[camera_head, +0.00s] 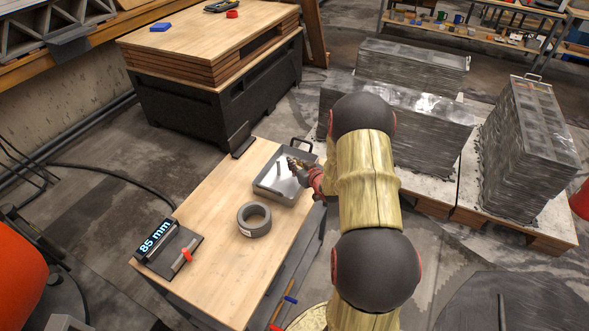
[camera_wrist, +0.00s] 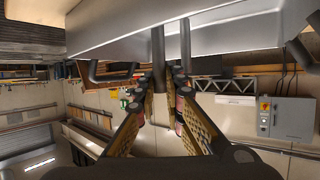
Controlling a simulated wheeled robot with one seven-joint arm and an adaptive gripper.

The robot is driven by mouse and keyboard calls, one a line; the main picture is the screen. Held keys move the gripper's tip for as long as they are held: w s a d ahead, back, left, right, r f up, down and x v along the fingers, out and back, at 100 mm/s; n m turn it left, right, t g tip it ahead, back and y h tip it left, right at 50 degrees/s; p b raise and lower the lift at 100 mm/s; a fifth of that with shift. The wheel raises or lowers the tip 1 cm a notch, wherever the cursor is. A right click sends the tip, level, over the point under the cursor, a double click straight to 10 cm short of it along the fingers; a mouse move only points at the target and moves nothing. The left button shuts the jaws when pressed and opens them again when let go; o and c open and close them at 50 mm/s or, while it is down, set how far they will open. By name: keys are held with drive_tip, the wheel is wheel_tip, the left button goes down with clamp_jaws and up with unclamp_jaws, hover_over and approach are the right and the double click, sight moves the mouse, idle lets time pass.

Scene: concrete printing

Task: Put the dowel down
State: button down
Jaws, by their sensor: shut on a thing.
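My gripper (camera_head: 297,164) is low over the far right part of a shallow grey metal tray (camera_head: 262,187) on the wooden table. In the wrist view my gripper (camera_wrist: 167,92) has its fingers close together around a dark, slim dowel (camera_wrist: 158,62). The dowel runs from the fingers towards the tray's pale metal (camera_wrist: 225,25); I cannot tell whether it touches. A second dark rod shape (camera_wrist: 185,45) beside it could be a reflection or another rod. The dowel cannot be made out clearly in the head view.
A dark grey ring (camera_head: 244,226) lies on the table (camera_head: 210,205) in front of the tray. A device reading 85 mm (camera_head: 155,236) sits at the near left. Grey printed blocks (camera_head: 425,125) stand to the right. Bare table lies left of the tray.

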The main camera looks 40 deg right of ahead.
drive_tip(key=shift+f, duration=0.95)
drive_tip(key=shift+f+b, duration=0.25)
drive_tip(key=shift+b, duration=0.05)
drive_tip(key=c, duration=1.9)
unclamp_jaws()
drive_tip(key=shift+s, duration=0.1)
drive_tip(key=shift+r, duration=0.15)
